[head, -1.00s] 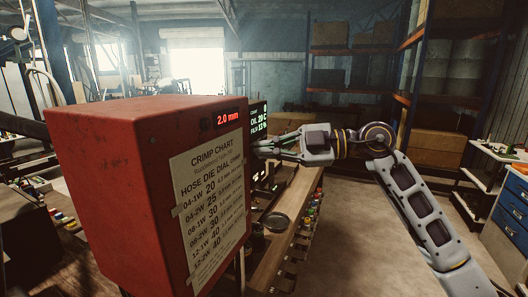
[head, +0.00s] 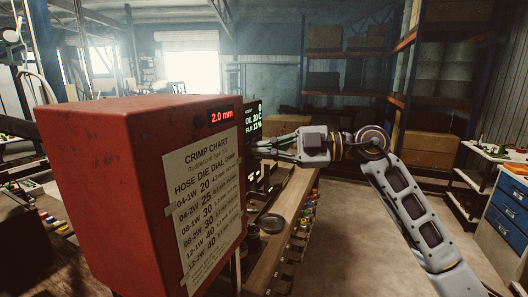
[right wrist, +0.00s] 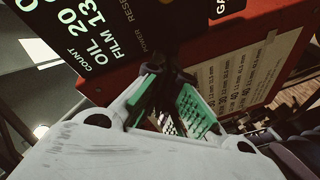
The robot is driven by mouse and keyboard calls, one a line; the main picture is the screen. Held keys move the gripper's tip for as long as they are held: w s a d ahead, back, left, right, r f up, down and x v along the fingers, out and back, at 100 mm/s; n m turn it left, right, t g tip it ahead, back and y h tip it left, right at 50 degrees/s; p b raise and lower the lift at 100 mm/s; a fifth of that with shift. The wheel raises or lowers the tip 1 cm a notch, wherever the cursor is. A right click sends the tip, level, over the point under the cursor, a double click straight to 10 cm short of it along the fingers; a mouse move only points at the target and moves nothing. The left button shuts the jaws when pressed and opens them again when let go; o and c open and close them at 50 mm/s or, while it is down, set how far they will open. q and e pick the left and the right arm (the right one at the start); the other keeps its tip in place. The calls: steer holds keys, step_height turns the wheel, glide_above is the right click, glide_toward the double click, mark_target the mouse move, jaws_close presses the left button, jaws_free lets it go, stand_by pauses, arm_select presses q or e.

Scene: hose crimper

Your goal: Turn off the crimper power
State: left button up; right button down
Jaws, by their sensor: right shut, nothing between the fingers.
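The red crimper (head: 90,190) fills the left half of the head view, with a red 2.0 mm readout and a paper crimp chart (head: 207,200) on its front. Its black panel (head: 254,122) shows oil and film readings at the crimper's right edge. In the right wrist view the panel (right wrist: 105,22) carries POWER and RESET labels. My right gripper (head: 262,150) is shut and empty in front of the panel. In the right wrist view its fingertips (right wrist: 172,76) are just below the POWER label. They hide any switch there, and I cannot tell whether they touch it. My left gripper is not in view.
A wooden bench (head: 285,215) with a small round dish (head: 271,223) and several coloured items runs below my right arm. Shelving with boxes stands at the back right. A blue drawer cabinet (head: 508,215) is at the far right. The floor between is clear.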

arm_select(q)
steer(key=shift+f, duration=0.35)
arm_select(e)
steer(key=shift+f, duration=0.15)
arm_select(q)
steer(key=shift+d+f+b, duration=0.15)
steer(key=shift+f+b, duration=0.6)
steer(key=shift+b, duration=0.25)
arm_select(e)
steer(key=shift+d+f+n+y, duration=0.2)
steer(key=shift+n+y, duration=0.1)
steer(key=shift+y, duration=0.8)
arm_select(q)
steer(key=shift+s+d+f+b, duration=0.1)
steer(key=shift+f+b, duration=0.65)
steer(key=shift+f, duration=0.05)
arm_select(e)
steer(key=shift+s+d+f, duration=0.1)
steer(key=shift+s+f, duration=0.05)
steer(key=shift+f, duration=0.3)
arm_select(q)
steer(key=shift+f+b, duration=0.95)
arm_select(e)
steer(key=shift+d+f+n+y, duration=0.15)
steer(key=shift+f+n+y, duration=0.4)
steer(key=shift+y, duration=0.75)
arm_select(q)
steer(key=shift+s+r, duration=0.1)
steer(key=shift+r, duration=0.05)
